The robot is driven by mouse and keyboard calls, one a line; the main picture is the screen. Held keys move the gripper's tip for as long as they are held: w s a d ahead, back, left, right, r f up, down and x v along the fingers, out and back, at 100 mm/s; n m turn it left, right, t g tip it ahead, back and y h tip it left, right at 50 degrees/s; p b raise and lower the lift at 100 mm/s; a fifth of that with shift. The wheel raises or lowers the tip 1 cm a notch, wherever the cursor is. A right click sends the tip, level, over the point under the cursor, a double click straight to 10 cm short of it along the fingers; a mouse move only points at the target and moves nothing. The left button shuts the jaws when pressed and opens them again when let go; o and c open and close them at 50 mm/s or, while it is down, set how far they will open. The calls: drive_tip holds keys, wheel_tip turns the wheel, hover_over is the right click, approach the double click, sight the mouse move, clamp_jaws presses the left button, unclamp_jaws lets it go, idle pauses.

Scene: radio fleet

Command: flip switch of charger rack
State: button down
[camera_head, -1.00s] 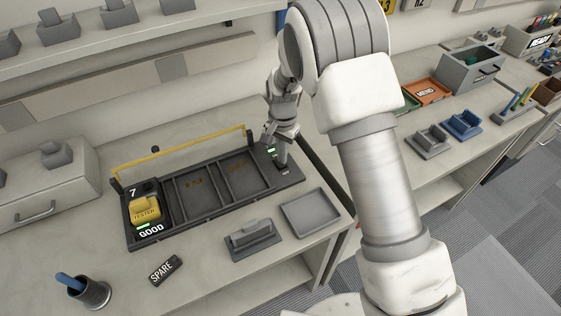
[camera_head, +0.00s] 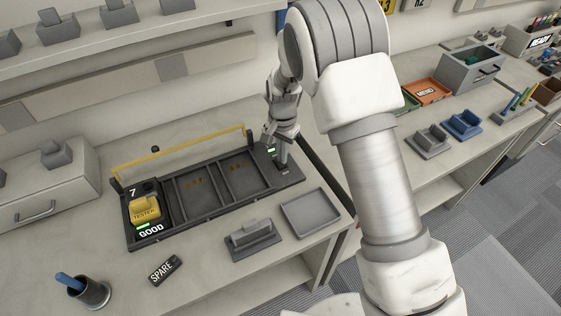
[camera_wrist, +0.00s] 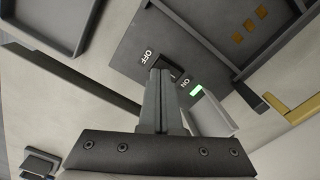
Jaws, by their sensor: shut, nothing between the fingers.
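The charger rack (camera_head: 212,212) is a long dark tray on the bench with a yellow bar along its back. Its switch (camera_wrist: 172,68) lies between the OFF and ON labels in the wrist view and is partly hidden behind my fingers. A green light (camera_wrist: 196,90) glows beside the ON label, and it also shows in the head view (camera_head: 271,150). My gripper (camera_wrist: 160,76) is shut and empty, with its fingertips over the switch panel at the rack's right end (camera_head: 283,166). I cannot tell whether the tips touch the switch.
A grey cradle (camera_head: 250,240), an empty grey tray (camera_head: 311,212), a SPARE tag (camera_head: 164,270) and a cup (camera_head: 90,292) stand in front. The wall shelf (camera_head: 150,34) is above.

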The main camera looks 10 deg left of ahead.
drive_tip(key=shift+f+b, duration=0.55)
drive_tip(key=shift+f, duration=0.35)
idle(0.3)
drive_tip(key=shift+r+p, duration=2.25)
drive_tip(key=shift+r, duration=1.3)
wheel_tip(320, 180, up, 12)
drive_tip(key=t, duration=0.1)
hover_over(282, 165)
drive_tip(key=s+d, duration=0.2)
drive_tip(key=d, duration=0.5)
drive_tip(key=s+d+r+n+t+y, duration=0.1)
drive_tip(key=s+d+r+n+t, duration=0.1)
drive_tip(key=s+d+r, duration=0.45)
drive_tip(key=s+d+r+n+t, duration=0.1)
drive_tip(key=s+d+r, duration=0.1)
drive_tip(key=s, duration=0.3)
drive_tip(key=s+d+r, duration=0.3)
drive_tip(key=s+d, duration=0.2)
drive_tip(key=s, duration=0.1)
drive_tip(key=s+d+r+n+t+h, duration=0.1)
drive_tip(key=s+d+r, duration=0.2)
drive_tip(key=s, duration=0.2)
drive_tip(key=shift+s+d+r+n+t, duration=0.2)
drive_tip(key=shift+d+r+n+t, duration=0.05)
drive_tip(key=shift+n+t, duration=0.05)
